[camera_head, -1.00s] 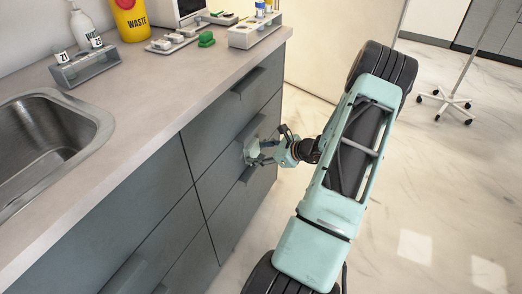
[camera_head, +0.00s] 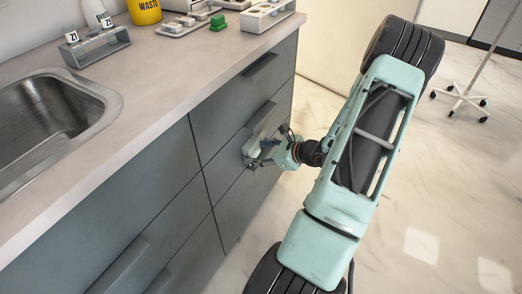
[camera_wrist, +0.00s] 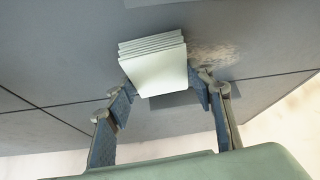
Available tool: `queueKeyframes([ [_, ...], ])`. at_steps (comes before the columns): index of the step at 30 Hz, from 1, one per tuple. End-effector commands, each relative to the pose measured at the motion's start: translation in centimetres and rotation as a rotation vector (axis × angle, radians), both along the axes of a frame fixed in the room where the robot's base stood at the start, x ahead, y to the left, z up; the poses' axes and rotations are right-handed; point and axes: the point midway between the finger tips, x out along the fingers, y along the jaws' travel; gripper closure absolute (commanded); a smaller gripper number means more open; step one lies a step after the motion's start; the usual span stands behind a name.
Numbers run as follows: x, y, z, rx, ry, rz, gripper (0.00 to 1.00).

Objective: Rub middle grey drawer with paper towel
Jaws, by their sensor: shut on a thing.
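The folded white paper towel (camera_wrist: 157,72) is pinched in my gripper (camera_wrist: 165,96), which is shut on it, with one blue-grey finger at each side. The towel lies against or very close to the grey drawer front (camera_wrist: 60,60). A brownish smudge (camera_wrist: 212,54) marks the front just right of the towel in the wrist view. In the head view, the towel (camera_head: 251,148) and my gripper (camera_head: 270,155) are at the middle drawer (camera_head: 222,157) of the right column, below its handle (camera_head: 262,117). The towel hides part of the drawer.
The countertop (camera_head: 140,100) holds a sink (camera_head: 50,120), a tube rack (camera_head: 95,45), a yellow waste bin (camera_head: 144,10) and a second rack (camera_head: 268,15). Drawer handles (camera_head: 260,65) stick out from the fronts. The floor (camera_head: 420,190) at right is open; a wheeled stand (camera_head: 460,97) is farther back.

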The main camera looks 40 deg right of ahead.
Motion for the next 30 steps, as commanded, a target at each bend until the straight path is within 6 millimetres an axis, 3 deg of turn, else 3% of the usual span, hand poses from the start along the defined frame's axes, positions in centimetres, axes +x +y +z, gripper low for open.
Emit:
queueKeyframes([
  [8,0.0,0.3,0.1,0.002,-0.004,0.008,0.71],
  [24,-4.8,-2.1,0.1,0.0,0.0,-0.001,0.71],
  [30,-5.5,-2.3,0.1,0.0,-0.001,0.0,0.71],
])
